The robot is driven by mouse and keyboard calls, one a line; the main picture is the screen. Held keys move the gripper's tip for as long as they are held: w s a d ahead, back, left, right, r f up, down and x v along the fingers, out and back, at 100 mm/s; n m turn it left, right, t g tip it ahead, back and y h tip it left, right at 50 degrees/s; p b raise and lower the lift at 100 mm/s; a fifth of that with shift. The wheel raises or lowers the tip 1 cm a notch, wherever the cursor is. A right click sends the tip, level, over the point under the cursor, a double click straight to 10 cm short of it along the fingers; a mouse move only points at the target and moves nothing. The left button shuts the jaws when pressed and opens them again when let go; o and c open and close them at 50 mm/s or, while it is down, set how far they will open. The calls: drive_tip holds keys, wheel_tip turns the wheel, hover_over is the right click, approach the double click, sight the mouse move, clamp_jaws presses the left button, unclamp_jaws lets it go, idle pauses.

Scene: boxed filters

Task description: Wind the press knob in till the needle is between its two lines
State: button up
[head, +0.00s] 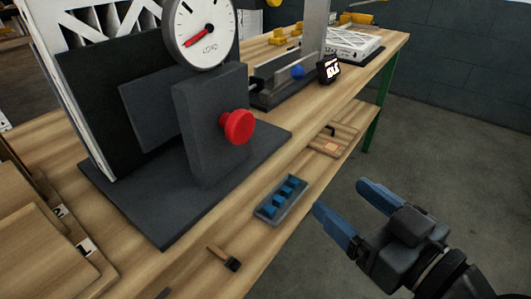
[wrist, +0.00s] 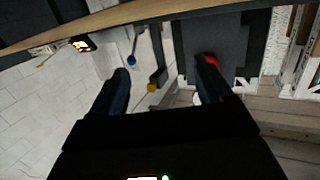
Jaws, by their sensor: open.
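The red press knob (head: 238,126) sits on the front of the dark grey press block (head: 196,135) on the bench. Above it is a round white gauge (head: 215,47), its red needle pointing to the lower left. Dark marks show near the gauge's upper left; I cannot tell its two lines clearly. My gripper (head: 340,196) is open and empty, off the bench's front edge, lower right of the knob and well apart from it. In the wrist view, the knob (wrist: 213,61) shows beside the right-hand finger, which partly hides it; my gripper (wrist: 162,70) spans open there.
A tray with blue pieces (head: 281,197) and a small wooden-handled tool (head: 224,258) lie in front of the press. A small dark display (head: 329,68) and a blue knob (head: 298,72) stand farther along the bench. The floor (head: 445,150) at right is clear.

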drive_tip(key=w+a+r+n+y+b, duration=0.3)
drive_tip(key=n+g+y+b, duration=0.2)
drive_tip(key=n+g+y, duration=0.1)
drive_tip(key=n+g, duration=0.15)
approach(244, 126)
drive_tip(key=shift+t, duration=0.45)
drive_tip(key=shift+f+x, duration=0.15)
drive_tip(key=shift+x, duration=1.95)
drive_tip(key=shift+f+x, duration=0.1)
drive_tip(key=shift+x, duration=2)
drive_tip(key=shift+s+a, duration=0.15)
drive_tip(key=shift+c, duration=0.4)
drive_tip(key=c, duration=0.9)
